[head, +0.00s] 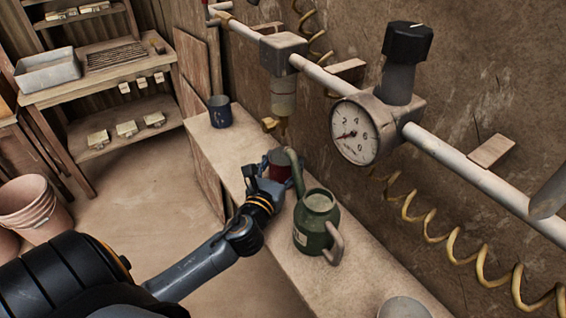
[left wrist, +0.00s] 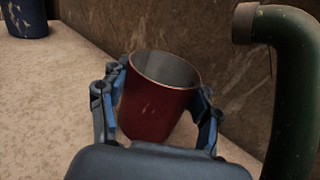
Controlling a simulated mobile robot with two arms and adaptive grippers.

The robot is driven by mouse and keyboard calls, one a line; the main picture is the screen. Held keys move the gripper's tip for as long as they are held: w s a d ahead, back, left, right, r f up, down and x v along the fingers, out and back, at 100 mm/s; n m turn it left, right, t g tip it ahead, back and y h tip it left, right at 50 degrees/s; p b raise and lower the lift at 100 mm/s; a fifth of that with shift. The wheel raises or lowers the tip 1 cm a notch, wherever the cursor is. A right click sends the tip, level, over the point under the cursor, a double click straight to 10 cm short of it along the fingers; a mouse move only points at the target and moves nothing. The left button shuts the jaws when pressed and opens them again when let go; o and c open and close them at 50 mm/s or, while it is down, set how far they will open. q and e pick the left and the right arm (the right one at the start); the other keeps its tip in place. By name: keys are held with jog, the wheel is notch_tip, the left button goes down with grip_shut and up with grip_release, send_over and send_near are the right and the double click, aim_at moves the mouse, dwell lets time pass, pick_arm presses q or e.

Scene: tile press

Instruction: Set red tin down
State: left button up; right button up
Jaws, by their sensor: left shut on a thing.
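The red tin (head: 279,166) is an open cup, with its dark red side and grey inside clear in the left wrist view (left wrist: 158,103). My left gripper (head: 268,172) is shut on it, with one blue-jointed finger on each side in the left wrist view (left wrist: 160,112). The tin is tilted a little in the wrist view. It is over the narrow bench (head: 243,150), close to the wall. I cannot tell whether its base touches the bench, as the gripper hides the base. My right gripper does not show.
A green oil can (head: 314,222) stands just right of the tin, its spout (left wrist: 296,95) close by. A blue mug (head: 220,112) stands farther along the bench. A pipe with a gauge (head: 354,132) runs above. Bare bench lies between mug and tin.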

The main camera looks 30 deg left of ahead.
pick_arm(q)
jog(key=shift+f, duration=0.15)
jog(key=o, duration=1.2)
jog(key=shift+c, duration=0.2)
jog(key=b+v, duration=0.2)
jog(key=v, duration=0.9)
jog(key=shift+a, duration=0.1)
jog(key=shift+s, duration=0.5)
